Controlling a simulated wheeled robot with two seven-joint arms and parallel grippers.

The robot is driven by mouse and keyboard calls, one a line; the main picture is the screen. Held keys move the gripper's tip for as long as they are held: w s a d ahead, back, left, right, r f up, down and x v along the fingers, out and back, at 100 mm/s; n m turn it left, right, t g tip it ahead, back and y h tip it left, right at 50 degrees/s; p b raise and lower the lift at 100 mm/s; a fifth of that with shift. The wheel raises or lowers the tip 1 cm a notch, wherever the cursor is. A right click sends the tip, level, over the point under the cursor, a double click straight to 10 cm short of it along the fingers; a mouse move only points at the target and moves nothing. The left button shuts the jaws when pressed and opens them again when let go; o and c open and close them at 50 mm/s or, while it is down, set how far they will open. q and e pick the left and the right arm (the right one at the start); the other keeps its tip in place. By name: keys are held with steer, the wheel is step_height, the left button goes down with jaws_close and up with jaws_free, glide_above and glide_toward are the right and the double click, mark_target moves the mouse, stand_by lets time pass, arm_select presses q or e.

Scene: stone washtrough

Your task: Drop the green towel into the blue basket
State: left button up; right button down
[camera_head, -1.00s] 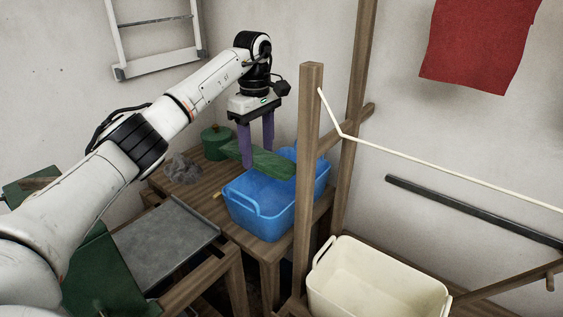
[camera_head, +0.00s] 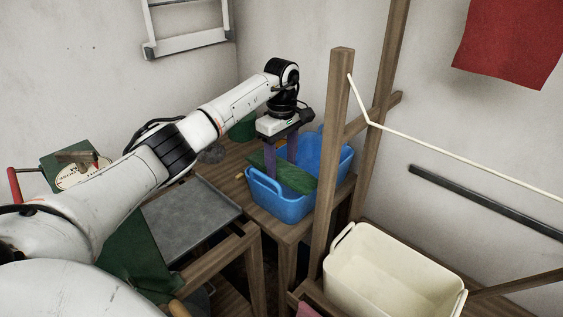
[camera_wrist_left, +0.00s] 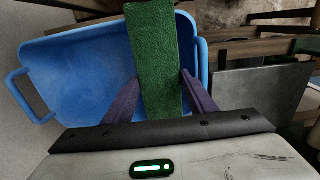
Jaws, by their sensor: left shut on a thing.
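The green towel (camera_head: 290,175) is a flat folded strip; it also shows in the left wrist view (camera_wrist_left: 155,60). My left gripper (camera_head: 280,162) is shut on it, with a purple finger on each side, and points down. The blue basket (camera_head: 283,207) stands on a wooden table. The towel is over the basket's opening, low and close to the rim; I cannot tell whether it touches. In the left wrist view the basket (camera_wrist_left: 85,70) lies behind and to the left of the towel. My right gripper is not in view.
A cream tub (camera_head: 388,275) stands at the front right. A wooden post (camera_head: 335,150) with a cord rises close to the basket's right side. A grey metal tray (camera_head: 190,220) lies left of the table. A green container (camera_head: 243,128) stands behind my left arm.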

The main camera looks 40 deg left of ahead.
mark_target(281, 167)
arm_select(q)
steer(key=shift+f, duration=0.3)
steer(key=o, duration=1.5)
steer(key=shift+r, duration=0.4)
step_height(281, 167, up, 12)
steer(key=b, duration=0.1)
steer(key=shift+s, duration=0.1)
